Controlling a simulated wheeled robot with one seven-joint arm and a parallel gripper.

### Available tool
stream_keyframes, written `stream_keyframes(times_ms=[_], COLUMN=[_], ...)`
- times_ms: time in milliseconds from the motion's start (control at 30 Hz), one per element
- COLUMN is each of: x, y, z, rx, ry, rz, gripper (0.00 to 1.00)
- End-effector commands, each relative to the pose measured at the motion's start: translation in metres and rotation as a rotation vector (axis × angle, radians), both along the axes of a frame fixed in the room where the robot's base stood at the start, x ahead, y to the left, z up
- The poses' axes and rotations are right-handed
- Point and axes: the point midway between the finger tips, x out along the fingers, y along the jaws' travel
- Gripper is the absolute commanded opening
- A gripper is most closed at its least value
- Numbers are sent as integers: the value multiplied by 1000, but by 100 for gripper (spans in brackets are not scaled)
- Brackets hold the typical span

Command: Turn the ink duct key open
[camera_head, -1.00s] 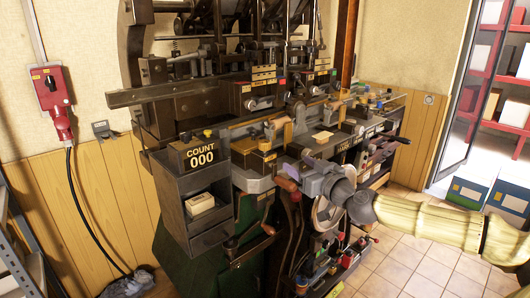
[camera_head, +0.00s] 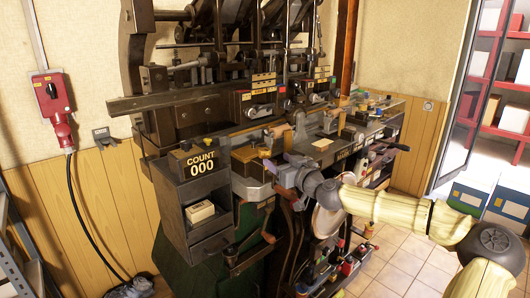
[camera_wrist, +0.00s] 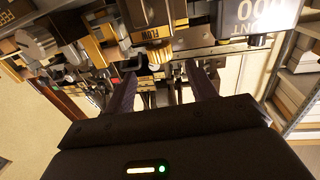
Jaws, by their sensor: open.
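My gripper (camera_head: 274,166) is at the front of the dark press (camera_head: 165,106), just right of the COUNT box. In the wrist view its two fingers (camera_wrist: 161,72) stand apart with no part visibly held between them. A brass-coloured fitting with a FLOW label (camera_wrist: 155,40) lies just beyond the fingertips. Other brass and grey knobs and a small black hooked part (camera_wrist: 126,66) are close by. I cannot tell for certain which part is the ink duct key, and its turn position does not show clearly.
The COUNT 000 box (camera_head: 197,160) with an open shelf stands left of my gripper. A crank with a reddish handle (camera_head: 268,237) is below. A red switch box (camera_head: 52,92) hangs on the left wall. Tiled floor lies free at the right.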

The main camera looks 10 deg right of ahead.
Motion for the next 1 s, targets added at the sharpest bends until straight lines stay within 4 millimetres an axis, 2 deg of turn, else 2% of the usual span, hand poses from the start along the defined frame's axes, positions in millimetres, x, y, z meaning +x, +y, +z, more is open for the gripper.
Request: stream_keyframes(times_ms=[300, 500, 867, 1000], x=[49, 72, 77, 77], y=[19, 28, 29, 29], z=[1, 1, 0, 0], rx=[3, 3, 0, 0], ry=[1, 1, 0, 0], rz=[1, 0, -1, 0], gripper=[57, 57, 57, 31])
